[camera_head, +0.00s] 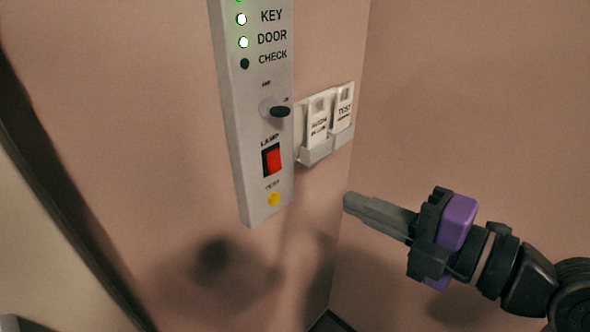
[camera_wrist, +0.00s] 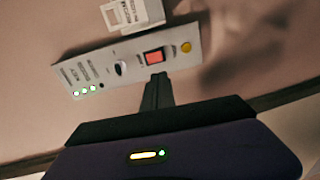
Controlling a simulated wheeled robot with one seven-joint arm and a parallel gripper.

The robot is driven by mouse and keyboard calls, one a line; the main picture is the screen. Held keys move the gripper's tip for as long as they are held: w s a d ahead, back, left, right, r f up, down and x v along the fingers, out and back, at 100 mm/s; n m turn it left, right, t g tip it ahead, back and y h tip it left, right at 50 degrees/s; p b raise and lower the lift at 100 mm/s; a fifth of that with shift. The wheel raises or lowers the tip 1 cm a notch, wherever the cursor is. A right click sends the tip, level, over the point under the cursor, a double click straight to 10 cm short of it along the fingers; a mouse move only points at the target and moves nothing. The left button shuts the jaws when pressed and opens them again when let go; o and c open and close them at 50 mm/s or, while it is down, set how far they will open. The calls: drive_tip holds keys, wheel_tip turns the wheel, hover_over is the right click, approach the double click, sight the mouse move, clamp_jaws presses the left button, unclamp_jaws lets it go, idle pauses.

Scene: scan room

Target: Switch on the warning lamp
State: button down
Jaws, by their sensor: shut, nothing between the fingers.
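A red rocker switch (camera_head: 272,160) in a black surround, labelled LAMP, sits on the lower part of a grey wall panel (camera_head: 254,205). In the wrist view the red rocker (camera_wrist: 154,57) lies just beyond my fingertips. My gripper (camera_head: 347,203) is shut and empty, to the right of and below the switch in the head view, apart from the panel there. In the wrist view my fingers (camera_wrist: 157,78) overlap the panel edge below the rocker; contact cannot be told. I cannot make out a warning lamp itself.
The KEY light (camera_head: 241,19) and DOOR light (camera_head: 243,42) glow green; the CHECK light (camera_head: 245,63) is dark. A card holder (camera_head: 316,152) with two cards is to the right.

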sight(276, 170)
drive_tip(key=shift+w, duration=0.1)
idle(0.3)
drive_tip(key=p+x, duration=0.3)
drive_tip(key=x, duration=0.9)
drive_tip(key=shift+w+a+p, duration=0.2)
drive_tip(key=shift+a+p, duration=0.1)
drive_tip(key=shift+a, duration=0.05)
drive_tip(key=shift+w+a+f, duration=0.15)
drive_tip(key=shift+w+a, duration=0.25)
drive_tip(key=shift+a, duration=0.1)
drive_tip(key=shift+f, duration=0.15)
drive_tip(key=shift+w+a+y+b, duration=0.1)
drive_tip(key=shift+y+b, duration=0.2)
drive_tip(key=shift+b, duration=0.95)
